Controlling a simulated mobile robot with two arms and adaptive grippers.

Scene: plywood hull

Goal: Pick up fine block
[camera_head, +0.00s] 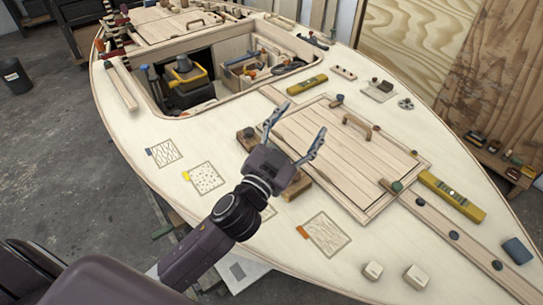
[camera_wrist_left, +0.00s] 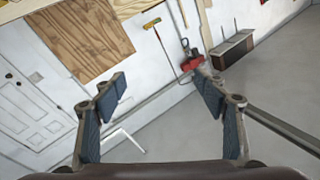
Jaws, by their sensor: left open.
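My left gripper (camera_head: 299,130) is open and empty, raised over the pale plywood deck (camera_head: 130,150) beside the planked hatch (camera_head: 340,150). Its two spread fingers also show in the left wrist view (camera_wrist_left: 162,90), with nothing between them. No block is plainly marked as the fine block. Candidates are a blue-grey block (camera_head: 516,250) near the right edge, two cream blocks (camera_head: 372,270) at the front, and a brown block (camera_head: 246,138) left of the gripper. Another brown block (camera_head: 298,188) is partly hidden behind the gripper. My right gripper is not in view.
Patterned squares with blue, yellow (camera_head: 204,178) and orange tags lie on the deck. Two yellow levels (camera_head: 452,195) lie on it. A cockpit opening (camera_head: 208,105) holds tools and a toolbox.

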